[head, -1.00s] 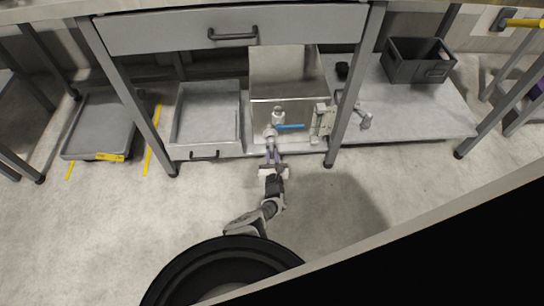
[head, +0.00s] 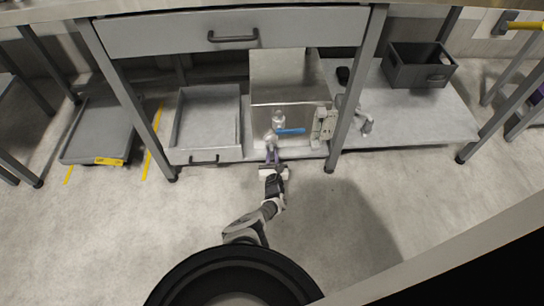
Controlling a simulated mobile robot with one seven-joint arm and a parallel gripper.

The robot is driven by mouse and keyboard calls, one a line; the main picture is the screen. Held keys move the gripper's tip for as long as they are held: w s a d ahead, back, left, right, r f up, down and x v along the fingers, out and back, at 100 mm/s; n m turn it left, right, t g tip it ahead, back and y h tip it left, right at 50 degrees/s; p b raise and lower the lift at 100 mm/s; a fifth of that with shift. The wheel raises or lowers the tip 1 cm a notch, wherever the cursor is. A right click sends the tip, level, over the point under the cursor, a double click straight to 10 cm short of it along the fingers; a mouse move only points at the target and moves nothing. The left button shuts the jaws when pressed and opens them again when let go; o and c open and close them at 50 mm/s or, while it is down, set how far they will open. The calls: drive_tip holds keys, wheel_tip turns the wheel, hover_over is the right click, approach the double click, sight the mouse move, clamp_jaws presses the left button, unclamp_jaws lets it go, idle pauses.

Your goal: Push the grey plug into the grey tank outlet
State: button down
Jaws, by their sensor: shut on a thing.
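A shiny metal tank (head: 288,90) stands on the low shelf under the bench. At its lower front is a grey outlet (head: 278,119) with a blue lever handle (head: 291,131) pointing right. My gripper (head: 272,156) is in front of the tank, low down, with its fingers toward the outlet. It is shut on a small grey piece, the grey plug (head: 271,141), just below and in front of the outlet. The fingers partly hide the plug. It is too small here to tell whether the plug touches the outlet or sits inside it.
A bench leg (head: 352,110) and a pale bracket with fittings (head: 324,123) stand close right of the tank. A dark bin (head: 420,68) sits on the shelf at right.

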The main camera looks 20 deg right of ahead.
drive_tip(key=shift+w+d, duration=0.1)
drive_tip(key=shift+w, duration=0.25)
idle(0.4)
drive_tip(key=c, duration=1.3)
unclamp_jaws()
drive_tip(key=shift+s, duration=0.15)
